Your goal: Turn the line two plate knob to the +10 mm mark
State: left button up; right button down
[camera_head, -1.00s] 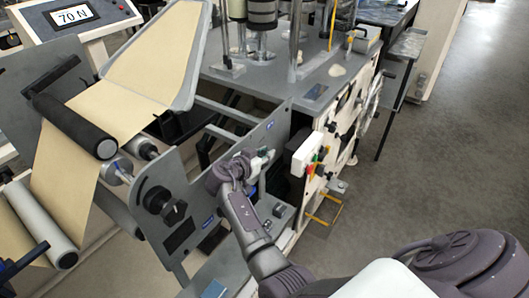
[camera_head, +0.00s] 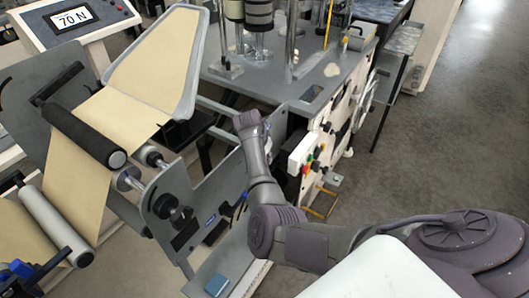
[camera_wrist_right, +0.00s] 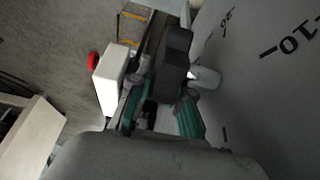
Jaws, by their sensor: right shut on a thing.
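In the head view, my right arm reaches in from the lower right to the grey machine side plate (camera_head: 205,190). The arm hides the gripper and the held knob there. My left gripper is not in view.
Black knobs (camera_head: 165,206) sit on the front of the side plate. A white box with coloured buttons (camera_head: 303,153) is right of my arm. A display reading 70 N (camera_head: 72,17) is at the upper left. Open grey floor (camera_head: 440,140) lies to the right.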

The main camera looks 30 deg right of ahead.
jog(key=shift+d+y, duration=0.1)
jog(key=shift+y, duration=0.3)
jog(key=shift+f+g+p, duration=0.1)
jog(key=shift+g+p, duration=0.2)
jog(key=c, duration=1.1)
grip_release()
jog(key=shift+f, duration=0.1)
jog(key=v, duration=1.2)
jog(key=shift+d, duration=0.25)
